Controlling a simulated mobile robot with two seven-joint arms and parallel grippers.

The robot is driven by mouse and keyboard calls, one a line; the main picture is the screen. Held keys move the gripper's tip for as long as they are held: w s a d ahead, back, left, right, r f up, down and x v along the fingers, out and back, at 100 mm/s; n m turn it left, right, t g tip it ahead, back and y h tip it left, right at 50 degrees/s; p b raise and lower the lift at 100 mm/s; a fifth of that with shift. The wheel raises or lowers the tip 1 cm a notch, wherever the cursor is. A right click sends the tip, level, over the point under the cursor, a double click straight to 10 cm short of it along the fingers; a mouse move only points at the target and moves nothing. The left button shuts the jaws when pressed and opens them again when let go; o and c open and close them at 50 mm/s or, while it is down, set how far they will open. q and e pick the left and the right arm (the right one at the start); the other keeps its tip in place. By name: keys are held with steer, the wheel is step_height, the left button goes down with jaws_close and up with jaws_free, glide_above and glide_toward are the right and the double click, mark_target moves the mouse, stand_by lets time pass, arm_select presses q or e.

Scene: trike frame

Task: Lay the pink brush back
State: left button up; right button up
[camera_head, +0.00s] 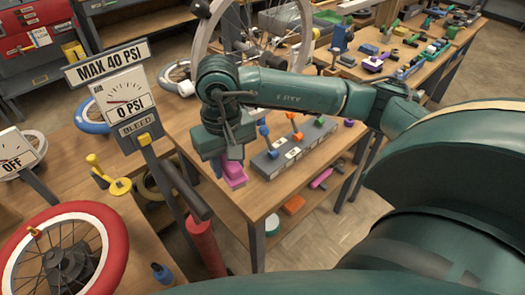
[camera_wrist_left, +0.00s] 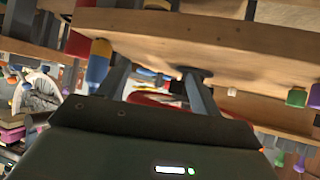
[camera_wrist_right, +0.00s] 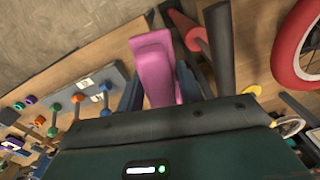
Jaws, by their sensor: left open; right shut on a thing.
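The pink brush (camera_head: 234,176) is in my right gripper (camera_head: 226,162), low over the front left part of the wooden bench, beside a grey holder. In the right wrist view the pink brush (camera_wrist_right: 155,68) sits between the two fingers, which are shut on it. Whether the brush touches the bench I cannot tell. My left gripper (camera_wrist_left: 155,85) is open, its fingers apart with nothing gripped; it is outside the head view.
A tyre gauge sign (camera_head: 122,95) and a red pump (camera_head: 205,247) stand left of the bench. A red-tyred wheel (camera_head: 115,240) lies at the lower left. A large wheel rises behind my right arm. Another pink item (camera_head: 321,178) lies on the lower shelf.

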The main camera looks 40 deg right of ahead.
steer(key=w+d+f+m, duration=0.3)
steer(key=d+f+m, duration=0.2)
steer(key=d+m, duration=0.1)
steer(key=b, duration=0.3)
glide_above(247, 190)
steer(key=shift+m, duration=0.4)
step_height(247, 190, down, 5)
steer(key=shift+s, duration=0.1)
steer(key=shift+f, duration=0.65)
step_height(247, 190, down, 4)
steer(key=b, duration=0.2)
steer(key=shift+r+b, duration=0.1)
steer(key=shift+b, duration=0.2)
arm_select(q)
steer(key=shift+w+d+f+t+h, duration=0.15)
steer(key=shift+d+f+h, duration=0.1)
steer(key=shift+d+f, duration=0.15)
steer(key=shift+w+d+f+t+h, duration=0.15)
steer(key=shift+d+f+h, duration=0.1)
steer(key=shift+f, duration=0.15)
arm_select(e)
steer(key=shift+r, duration=0.1)
arm_select(q)
steer(key=shift+f, duration=0.15)
arm_select(e)
steer(key=o, duration=1)
steer(key=shift+f, duration=0.2)
steer(key=shift+c, duration=0.2)
steer(key=shift+r, duration=0.1)
